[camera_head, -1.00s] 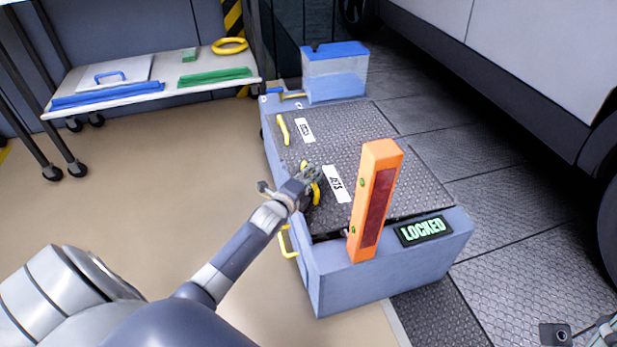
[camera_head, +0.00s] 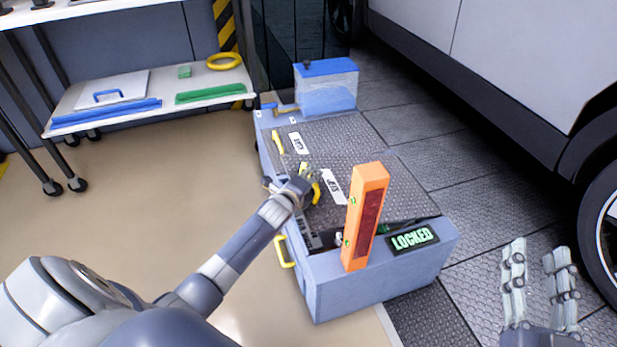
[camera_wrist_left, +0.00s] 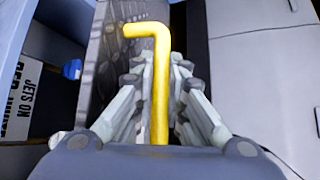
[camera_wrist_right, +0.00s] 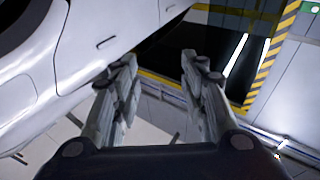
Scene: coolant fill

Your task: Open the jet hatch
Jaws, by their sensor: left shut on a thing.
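The jet hatch (camera_head: 358,200) is a dark textured plate with a white "JETS" label (camera_head: 333,187), at the near end of the blue-grey cart. It is tilted up a little, and a gap with parts inside shows along its near and left edges. My left gripper (camera_head: 309,184) is shut on the hatch's yellow handle (camera_wrist_left: 160,85), which stands between its fingers in the left wrist view. My left fingers hide part of the handle in the head view. My right gripper (camera_head: 538,265) is open and empty at the lower right, apart from the cart.
An orange post (camera_head: 366,215) stands at the cart's near end beside a "LOCKED" sign (camera_head: 412,239). A second yellow handle (camera_head: 278,141) is on the far plate, and a blue-lidded tank (camera_head: 326,90) is behind. A large white vehicle (camera_head: 500,70) borders the right.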

